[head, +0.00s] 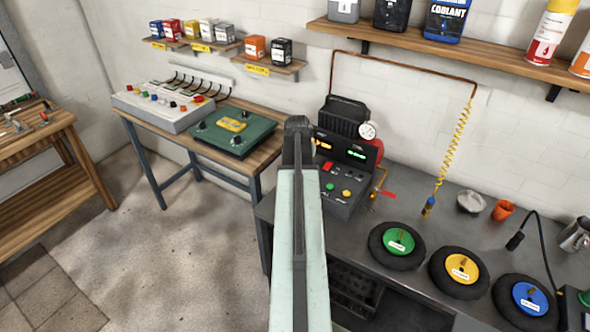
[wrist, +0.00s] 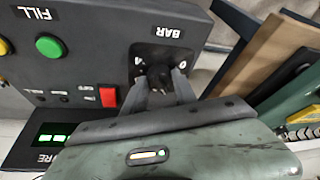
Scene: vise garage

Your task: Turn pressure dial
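The pressure dial (wrist: 158,73) is a small black knob on a black plate marked BAR, on the dark console (wrist: 85,30) in the wrist view, which shows it upside down. My gripper (wrist: 161,80) is at the dial, its two grey fingers apart, one on each side of the knob. I cannot tell whether they touch it. In the head view my pale green arm reaches to the left side of the console (head: 340,198) and hides the dial and my fingertips.
Close to the dial are a red switch (wrist: 109,96) and a green FILL button (wrist: 50,47). A green, a yellow and a blue wheel lie on the grey bench to the right. A wooden table (head: 187,136) with a green board stands to the left.

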